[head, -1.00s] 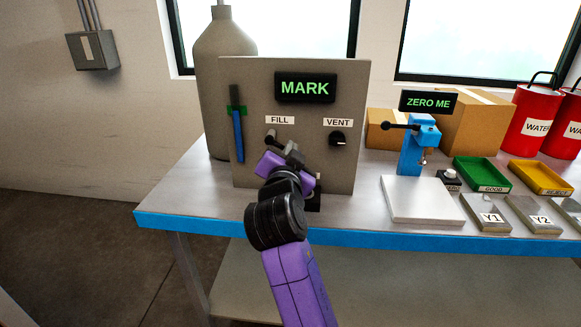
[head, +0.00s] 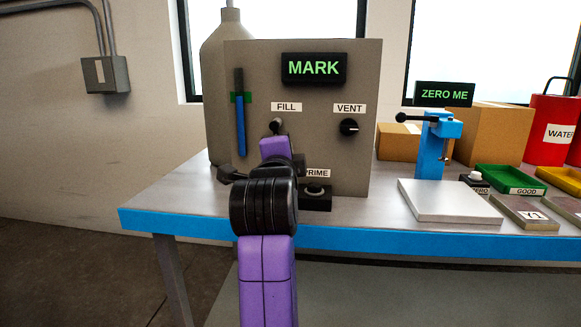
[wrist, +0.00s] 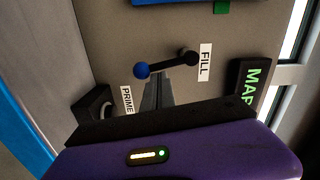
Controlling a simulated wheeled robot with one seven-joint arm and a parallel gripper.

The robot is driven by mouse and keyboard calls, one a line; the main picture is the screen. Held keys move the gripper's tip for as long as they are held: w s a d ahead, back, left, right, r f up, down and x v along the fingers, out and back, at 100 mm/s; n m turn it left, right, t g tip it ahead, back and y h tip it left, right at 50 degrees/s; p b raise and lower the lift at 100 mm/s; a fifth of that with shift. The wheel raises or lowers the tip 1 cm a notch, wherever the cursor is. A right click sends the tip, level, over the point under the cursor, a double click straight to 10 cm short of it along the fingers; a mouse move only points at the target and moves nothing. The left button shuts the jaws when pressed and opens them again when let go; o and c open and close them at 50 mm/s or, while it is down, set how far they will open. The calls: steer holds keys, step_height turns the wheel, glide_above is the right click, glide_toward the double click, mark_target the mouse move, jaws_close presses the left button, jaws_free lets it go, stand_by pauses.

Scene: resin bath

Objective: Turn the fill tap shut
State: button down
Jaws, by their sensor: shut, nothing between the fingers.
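The fill tap (wrist: 168,63) is a short black lever with a blue ball end, on the grey panel under the FILL label. In the wrist view its pivot is beside the label and the ball end points left, towards the PRIME label. In the head view only the tap's top (head: 277,124) shows; my wrist hides the lever. My gripper (wrist: 156,78) is shut and empty, its fingertips just below the lever in the wrist view. I cannot tell whether they touch it. The fingers are hidden in the head view.
The panel also bears a blue level gauge (head: 240,127), a VENT knob (head: 349,127), and a MARK display (head: 314,68). A black PRIME button box (head: 317,196) stands low, right of my wrist. A white plate (head: 449,201) and blue stand (head: 432,150) are farther right.

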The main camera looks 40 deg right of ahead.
steer(key=shift+w+a+f+m+b, duration=0.25)
steer(key=shift+m+b, duration=0.15)
steer(key=shift+b, duration=0.2)
steer(key=shift+w, duration=0.1)
stand_by(0.4)
